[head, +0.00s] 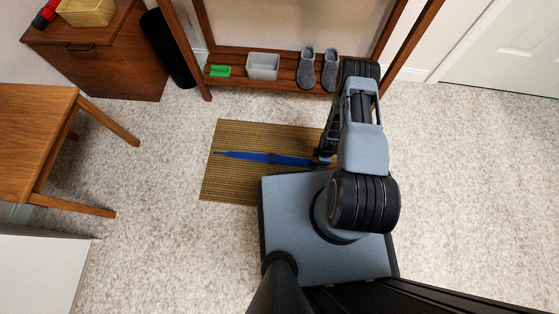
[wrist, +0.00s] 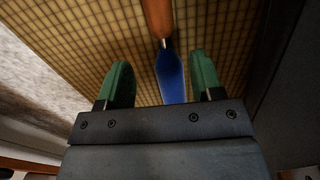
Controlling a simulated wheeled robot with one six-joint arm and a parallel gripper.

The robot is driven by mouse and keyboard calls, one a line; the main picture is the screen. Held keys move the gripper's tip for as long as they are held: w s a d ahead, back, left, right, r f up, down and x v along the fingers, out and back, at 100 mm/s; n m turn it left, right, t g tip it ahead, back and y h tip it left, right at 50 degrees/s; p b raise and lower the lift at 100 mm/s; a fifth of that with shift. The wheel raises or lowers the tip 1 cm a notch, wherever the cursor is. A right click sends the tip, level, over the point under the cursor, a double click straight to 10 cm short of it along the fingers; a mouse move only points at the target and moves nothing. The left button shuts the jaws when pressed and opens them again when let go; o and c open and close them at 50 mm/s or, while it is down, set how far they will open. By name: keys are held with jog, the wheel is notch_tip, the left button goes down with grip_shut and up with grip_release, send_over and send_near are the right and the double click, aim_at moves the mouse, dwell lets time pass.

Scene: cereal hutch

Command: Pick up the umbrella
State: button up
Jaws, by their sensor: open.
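The umbrella is a closed blue one (head: 262,158) lying flat across a woven mat (head: 250,136), its thin tip pointing left in the head view. My gripper (wrist: 163,75) is open, with one finger on each side of the umbrella and a visible gap to both. In the head view my arm covers the handle end. I cannot tell how far the fingers are above the mat.
A wooden shoe rack (head: 222,86) stands behind the mat with grey slippers (head: 318,70), a light bin (head: 263,66) and a green item (head: 220,71). A wooden cabinet (head: 90,60) and a wooden table (head: 35,130) stand at left. Carpet at right is clear.

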jog(key=shift+s+f+b, duration=0.2)
jog(key=shift+f+b, duration=1.5)
jog(key=shift+f, duration=1.3)
grip_shut()
